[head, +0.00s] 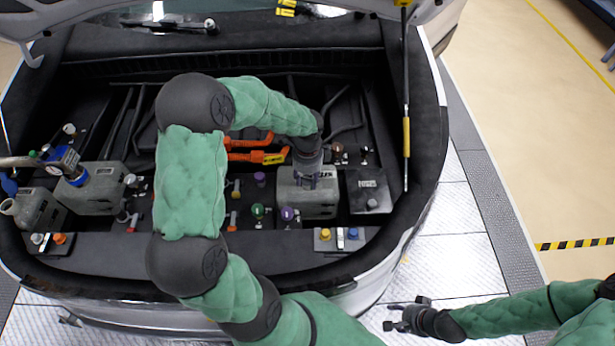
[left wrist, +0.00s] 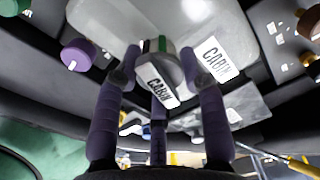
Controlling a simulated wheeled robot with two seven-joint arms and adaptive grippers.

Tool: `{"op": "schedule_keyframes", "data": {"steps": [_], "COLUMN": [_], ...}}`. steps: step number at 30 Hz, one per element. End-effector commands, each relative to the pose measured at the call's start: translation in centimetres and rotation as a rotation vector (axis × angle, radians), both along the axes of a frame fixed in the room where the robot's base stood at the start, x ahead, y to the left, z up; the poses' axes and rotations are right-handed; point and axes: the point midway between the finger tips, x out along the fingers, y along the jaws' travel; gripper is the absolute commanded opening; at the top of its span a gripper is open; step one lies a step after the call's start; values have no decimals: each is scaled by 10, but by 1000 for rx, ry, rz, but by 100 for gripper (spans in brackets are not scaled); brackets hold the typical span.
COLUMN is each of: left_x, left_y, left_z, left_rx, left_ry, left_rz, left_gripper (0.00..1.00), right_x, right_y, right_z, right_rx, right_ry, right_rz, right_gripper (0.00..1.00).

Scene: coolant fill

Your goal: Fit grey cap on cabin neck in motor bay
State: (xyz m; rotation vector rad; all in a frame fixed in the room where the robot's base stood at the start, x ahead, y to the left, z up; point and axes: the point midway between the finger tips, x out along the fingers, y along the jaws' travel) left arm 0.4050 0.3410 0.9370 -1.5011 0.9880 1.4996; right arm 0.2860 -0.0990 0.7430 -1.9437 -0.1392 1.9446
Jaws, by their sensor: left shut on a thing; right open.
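My left gripper (head: 308,180) reaches down into the motor bay, over the grey cabin tank (head: 298,205) at the right. In the left wrist view, the left gripper (left wrist: 158,74) has its purple fingers closed around the grey cap (left wrist: 171,76), which has a white "CABIN" label. Behind it is the pale cabin tank (left wrist: 105,25), with its own "CABIN" label (left wrist: 217,59). The cap is at the tank's top; the neck is hidden behind cap and fingers, so I cannot tell whether it is seated. My right gripper (head: 402,318) is open and empty, outside the car at lower right.
Two other grey tanks stand at the left, one (head: 97,190) with a blue fitting (head: 75,176) on its neck. Orange hoses (head: 258,157) run behind. A yellow-marked strut (head: 406,135) rises at the right.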

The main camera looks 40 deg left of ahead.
Motion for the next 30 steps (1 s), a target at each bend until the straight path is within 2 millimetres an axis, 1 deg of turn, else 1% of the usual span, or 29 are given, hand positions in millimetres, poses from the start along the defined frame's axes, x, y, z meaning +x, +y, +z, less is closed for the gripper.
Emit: {"op": "schedule_keyframes", "data": {"steps": [2, 24, 30], "left_x": [-3, -3, -3], "left_y": [-2, -2, -2], "left_z": [-3, -2, -3], "left_rx": [-5, -5, -4], "left_ry": [11, 9, 8], "left_rz": [-24, -237, -267], "left_gripper": [16, 16, 16], "right_x": [0, 0, 0], "right_y": [0, 0, 0], "right_z": [3, 22, 24], "right_rx": [0, 0, 0], "right_ry": [0, 0, 0], "right_rz": [0, 0, 0], "right_gripper": [47, 47, 47]}}
